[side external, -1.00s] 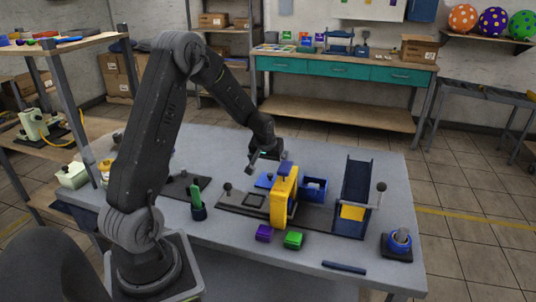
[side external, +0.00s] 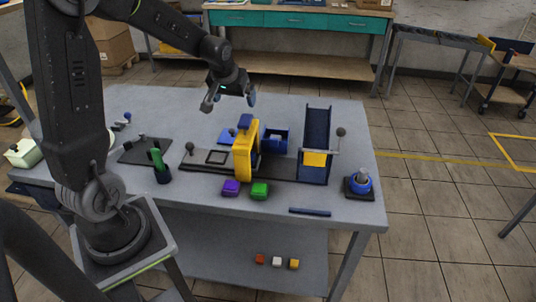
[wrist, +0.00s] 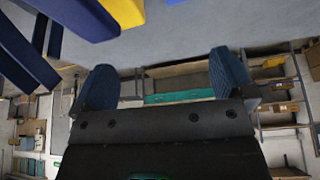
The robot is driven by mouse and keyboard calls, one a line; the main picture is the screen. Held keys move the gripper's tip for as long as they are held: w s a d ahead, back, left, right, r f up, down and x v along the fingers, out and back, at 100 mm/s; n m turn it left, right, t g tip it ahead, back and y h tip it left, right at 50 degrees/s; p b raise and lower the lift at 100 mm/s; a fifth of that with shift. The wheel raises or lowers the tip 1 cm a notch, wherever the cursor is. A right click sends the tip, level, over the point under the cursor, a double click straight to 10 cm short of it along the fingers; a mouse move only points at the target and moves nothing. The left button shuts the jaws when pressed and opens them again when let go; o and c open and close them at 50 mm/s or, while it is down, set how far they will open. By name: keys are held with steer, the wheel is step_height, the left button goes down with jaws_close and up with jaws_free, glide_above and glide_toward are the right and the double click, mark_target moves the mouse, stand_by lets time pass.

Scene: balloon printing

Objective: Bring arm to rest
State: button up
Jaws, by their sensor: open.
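My gripper (side external: 229,98) is open and empty, raised above the back part of the grey table (side external: 350,205). In the wrist view its two blue-padded fingers (wrist: 160,82) stand wide apart with nothing between them. The arm is bent, with its forearm reaching right over the table. The yellow and blue press (side external: 243,152) stands below and a little right of the gripper, clear of it.
A blue chute (side external: 317,130) and a blue bin (side external: 275,140) stand right of the press. A green-handled tool (side external: 159,163) stands left. The air around the gripper is clear.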

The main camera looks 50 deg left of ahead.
steer(key=s+d+r+m+t+h, duration=0.1)
steer(key=s+d+r+m, duration=0.1)
steer(key=s+d+r, duration=0.35)
steer(key=s+d+r+m, duration=0.2)
steer(key=s+d+r, duration=0.1)
steer(key=d, duration=0.6)
steer(key=s+d+m+h, duration=0.2)
steer(key=s+d+m, duration=0.1)
steer(key=s+d, duration=0.4)
steer(key=s+r, duration=0.1)
steer(key=s, duration=0.2)
steer(key=shift+s+d+m+t, duration=0.3)
steer(key=shift+s, duration=0.05)
